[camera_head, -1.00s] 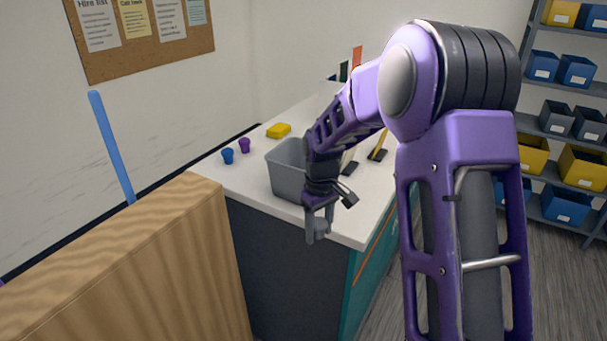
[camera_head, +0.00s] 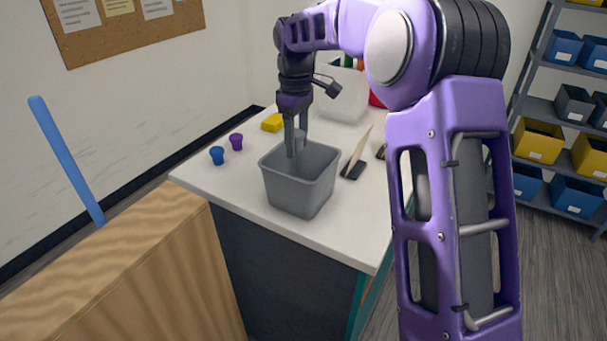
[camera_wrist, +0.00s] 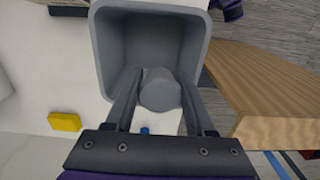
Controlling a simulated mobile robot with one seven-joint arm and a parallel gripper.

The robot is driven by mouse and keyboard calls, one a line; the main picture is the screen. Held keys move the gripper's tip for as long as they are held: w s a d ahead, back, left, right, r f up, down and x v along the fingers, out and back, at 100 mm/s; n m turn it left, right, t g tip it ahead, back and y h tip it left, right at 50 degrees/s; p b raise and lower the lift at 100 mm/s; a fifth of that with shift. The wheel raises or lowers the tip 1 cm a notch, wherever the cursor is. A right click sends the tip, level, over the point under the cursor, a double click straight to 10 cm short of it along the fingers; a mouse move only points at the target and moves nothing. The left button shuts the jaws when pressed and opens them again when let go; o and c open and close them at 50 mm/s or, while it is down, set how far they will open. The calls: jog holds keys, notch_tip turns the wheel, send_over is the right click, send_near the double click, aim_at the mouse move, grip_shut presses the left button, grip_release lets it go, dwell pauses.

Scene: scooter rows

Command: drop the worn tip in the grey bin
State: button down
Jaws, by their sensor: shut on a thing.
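The grey bin (camera_head: 300,192) stands upright on the white counter near its front edge, and its open mouth shows in the wrist view (camera_wrist: 102,45). My gripper (camera_head: 296,148) points down over the back part of the bin's mouth. It is shut on the worn tip (camera_wrist: 160,92), a grey rounded piece held between the two fingers. In the wrist view the tip appears over the bin's rim side. I cannot tell whether its lower end is below the rim.
A blue cup (camera_head: 217,155), a purple cup (camera_head: 236,142) and a yellow block (camera_head: 272,122) are left of the bin. A black-ended brush-like tool (camera_head: 354,168) lies to its right. A wooden panel (camera_head: 120,270) stands in front at left. Shelves with boxes are at right.

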jog(key=shift+s+f+b, duration=0.1)
jog(key=shift+f+b, duration=0.35)
jog(key=shift+f, duration=2.2)
jog(key=shift+c, duration=0.9)
grip_release()
jog(key=shift+r, duration=0.1)
notch_tip(320, 180, up, 17)
jog(key=shift+r+p, duration=0.15)
jog(key=shift+p, duration=0.3)
